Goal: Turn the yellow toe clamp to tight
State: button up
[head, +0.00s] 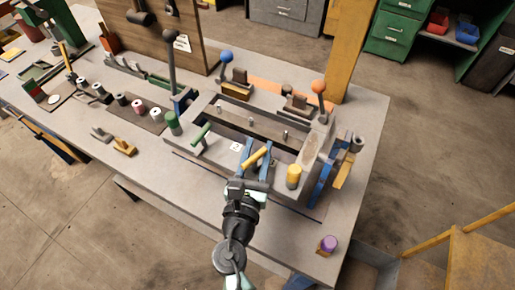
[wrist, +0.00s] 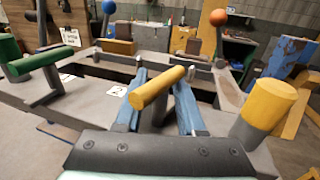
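A yellow bar handle (head: 257,157), apparently that of the yellow toe clamp, sits at the near side of the grey fixture (head: 313,147). In the wrist view the yellow bar (wrist: 158,88) lies slanted, its near end to the left, on a dark stem. My gripper (head: 258,147) is open, its two blue fingers on either side of the stem in the wrist view (wrist: 164,78). The bar crosses above or between the fingers; I cannot tell whether they touch it. The clamp's lower part is mostly hidden.
A yellow cylinder knob (head: 293,175) stands close to the right of my gripper. A green bar handle (head: 201,134) is to the left. Levers with blue (head: 226,57) and orange (head: 319,87) balls rise behind. The bench front (head: 192,192) is mostly clear.

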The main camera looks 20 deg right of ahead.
grip_shut()
jog(key=shift+w+a+n+t+y, duration=0.1)
jog(key=shift+a+n+t+y, duration=0.15)
jog(key=shift+n+t+y, duration=0.85)
jog(key=shift+w+a+n+t+y, duration=0.1)
jog(key=shift+a+n+t+y, duration=0.15)
jog(key=shift+n+y, duration=0.9)
jog(key=shift+m+y, duration=0.25)
jog(key=shift+y, duration=0.3)
jog(key=shift+o, duration=1.2)
grip_release()
jog(key=shift+s, duration=0.1)
